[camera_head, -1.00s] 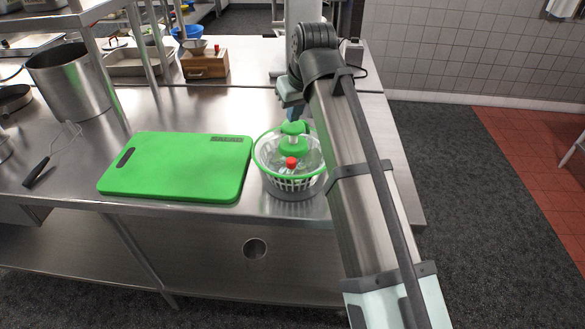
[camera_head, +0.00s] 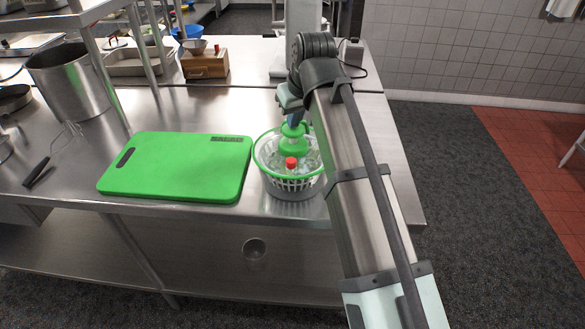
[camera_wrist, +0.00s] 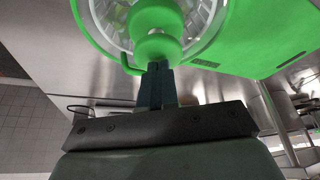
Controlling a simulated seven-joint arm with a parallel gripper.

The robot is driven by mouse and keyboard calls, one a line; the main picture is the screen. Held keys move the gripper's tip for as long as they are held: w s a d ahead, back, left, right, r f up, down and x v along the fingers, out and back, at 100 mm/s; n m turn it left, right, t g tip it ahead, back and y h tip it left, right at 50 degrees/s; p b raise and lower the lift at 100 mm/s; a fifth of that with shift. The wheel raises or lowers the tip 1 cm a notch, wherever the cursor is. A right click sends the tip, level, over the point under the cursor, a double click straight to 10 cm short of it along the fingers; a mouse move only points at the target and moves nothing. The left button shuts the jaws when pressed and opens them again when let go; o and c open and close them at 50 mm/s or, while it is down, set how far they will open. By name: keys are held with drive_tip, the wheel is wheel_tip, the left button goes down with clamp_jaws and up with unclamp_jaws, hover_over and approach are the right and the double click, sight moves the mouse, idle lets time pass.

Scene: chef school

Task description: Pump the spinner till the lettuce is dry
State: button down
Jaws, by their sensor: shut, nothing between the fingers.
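The salad spinner (camera_head: 268,176) stands on the steel counter, right of the green board. It has a green rim, a white slotted basket and a green pump with a rounded knob (camera_head: 295,131) on top. A red-capped part (camera_head: 291,163) shows at the near side of the pump.
A green cutting board (camera_head: 178,168) lies close to the left of the spinner. A whisk with a black handle (camera_head: 37,171) and a large steel pot (camera_head: 68,80) are farther left. A wooden box (camera_head: 205,64) stands at the back. The counter's front edge is just before the spinner.

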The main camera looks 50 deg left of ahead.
wheel_tip(320, 180, up, 2)
drive_tip(key=shift+r, duration=0.1)
idle(0.4)
drive_tip(key=shift+f, duration=2.4)
drive_tip(key=shift+r, duration=2.4)
drive_tip(key=shift+f, duration=0.2)
drive_tip(key=shift+f, duration=2.2)
drive_tip(key=shift+r, duration=2.4)
